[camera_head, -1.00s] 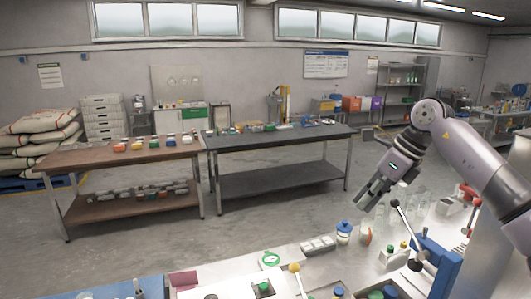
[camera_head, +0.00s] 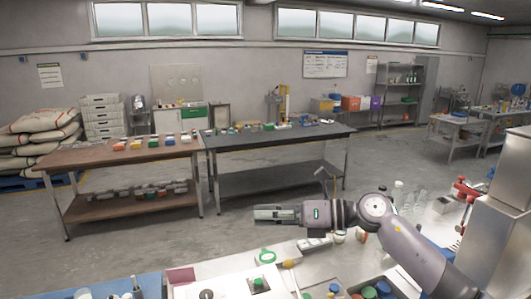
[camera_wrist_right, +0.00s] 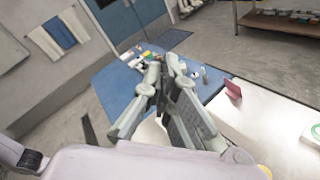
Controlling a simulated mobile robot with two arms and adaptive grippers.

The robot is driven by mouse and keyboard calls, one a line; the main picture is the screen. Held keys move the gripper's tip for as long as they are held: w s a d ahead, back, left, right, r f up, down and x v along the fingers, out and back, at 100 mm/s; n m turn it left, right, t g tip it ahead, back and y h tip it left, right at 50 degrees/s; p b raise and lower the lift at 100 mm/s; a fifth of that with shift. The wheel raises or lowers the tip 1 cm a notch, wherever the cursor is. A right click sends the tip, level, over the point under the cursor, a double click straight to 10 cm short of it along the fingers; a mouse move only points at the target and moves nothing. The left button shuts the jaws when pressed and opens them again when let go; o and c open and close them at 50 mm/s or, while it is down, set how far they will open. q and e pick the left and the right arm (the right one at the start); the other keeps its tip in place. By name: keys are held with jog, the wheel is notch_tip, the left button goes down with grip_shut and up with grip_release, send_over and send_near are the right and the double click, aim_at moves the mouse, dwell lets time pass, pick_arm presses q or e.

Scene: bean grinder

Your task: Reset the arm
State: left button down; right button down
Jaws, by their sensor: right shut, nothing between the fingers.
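My right gripper (camera_head: 274,213) points left above the far edge of the metal worktop (camera_head: 225,266) in the head view. Its fingers are shut with nothing between them. They also show in the right wrist view (camera_wrist_right: 167,68), in front of the blue surface (camera_wrist_right: 118,85). My right arm (camera_head: 415,255) comes in from the lower right and lies low across the worktop. It hides part of the bench items behind it. My left gripper is not in view.
A green ring (camera_head: 264,255) and several bottles and caps stand on the worktop near the arm. A metal box column (camera_head: 490,200) stands at the right. Beyond lie a brown table (camera_head: 110,155), a dark table (camera_head: 275,138) and open floor.

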jog(key=s+d+f+n+t+h, duration=0.3)
jog(key=d+f+n+t+h, duration=0.45)
jog(key=n, duration=1.05)
jog(key=s+d+f+n+t+h, duration=0.4)
jog(key=d+f+n+h, duration=0.5)
jog(key=n, duration=0.9)
jog(key=s+d+f+m+g, duration=0.1)
jog(key=s+f+m+g, duration=0.1)
jog(key=s+f+g, duration=0.5)
jog(key=s+d+f+m+g, duration=0.1)
jog(key=s+d+f+m, duration=0.3)
jog(key=s, duration=0.8)
jog(key=s+a+f+m+g, duration=0.1)
jog(key=s+f+g, duration=0.3)
jog(key=s+f, duration=0.45)
notch_tip(320, 180, down, 39)
jog(key=s+b, duration=0.3)
jog(key=b, duration=1)
jog(key=s+d+f+g+b, duration=0.1)
jog(key=s+f+b, duration=0.3)
jog(key=s+f, duration=0.3)
jog(key=s+d+f+n+g+b, duration=0.1)
jog(key=s+f+b, duration=0.4)
jog(key=f, duration=1.2)
jog(key=s, duration=0.3)
jog(key=shift+s+d+y, duration=0.3)
jog(key=shift+d+y, duration=0.05)
jog(key=shift+d, duration=0.05)
